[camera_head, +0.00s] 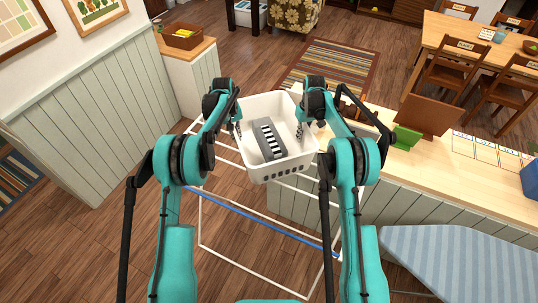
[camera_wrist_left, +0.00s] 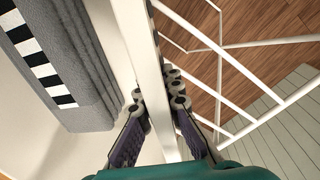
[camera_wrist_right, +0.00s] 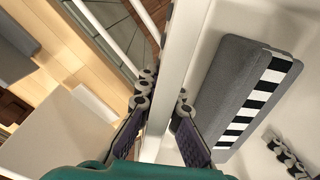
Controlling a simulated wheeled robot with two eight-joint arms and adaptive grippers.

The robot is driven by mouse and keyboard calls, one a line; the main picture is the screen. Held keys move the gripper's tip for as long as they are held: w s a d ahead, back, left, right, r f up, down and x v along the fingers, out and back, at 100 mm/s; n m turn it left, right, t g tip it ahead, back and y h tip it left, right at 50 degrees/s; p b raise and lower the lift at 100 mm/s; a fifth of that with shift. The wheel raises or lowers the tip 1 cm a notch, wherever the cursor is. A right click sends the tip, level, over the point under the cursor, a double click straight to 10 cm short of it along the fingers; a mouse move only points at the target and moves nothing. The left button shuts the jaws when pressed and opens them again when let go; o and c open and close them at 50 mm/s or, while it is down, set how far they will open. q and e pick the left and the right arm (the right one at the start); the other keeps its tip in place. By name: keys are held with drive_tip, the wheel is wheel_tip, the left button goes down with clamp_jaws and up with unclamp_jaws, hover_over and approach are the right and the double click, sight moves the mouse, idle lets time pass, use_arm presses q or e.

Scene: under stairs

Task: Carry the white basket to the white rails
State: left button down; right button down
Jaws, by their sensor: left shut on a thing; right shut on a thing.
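The white basket (camera_head: 282,169) is held up in the air between my two arms in the head view. A grey block with a black-and-white striped band (camera_head: 262,143) lies inside it. My left gripper (camera_head: 239,130) is shut on the basket's left rim; the rim passes between its fingers in the left wrist view (camera_wrist_left: 163,112). My right gripper (camera_head: 300,131) is shut on the right rim, also seen in the right wrist view (camera_wrist_right: 162,108). The white rails (camera_head: 250,271), a thin frame, show below the basket, partly hidden by it and my arms.
A blue bar (camera_head: 265,222) crosses the rails. A wooden-topped counter (camera_head: 480,174) with a green item (camera_head: 406,137) stands at right, an ironing board (camera_head: 460,255) in front of it. A panelled half-wall (camera_head: 100,120) and a cabinet (camera_head: 192,80) stand at left.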

sight(301, 143)
use_arm(q)
drive_tip(key=shift+f, duration=0.15)
use_arm(e)
drive_tip(key=shift+f, duration=0.15)
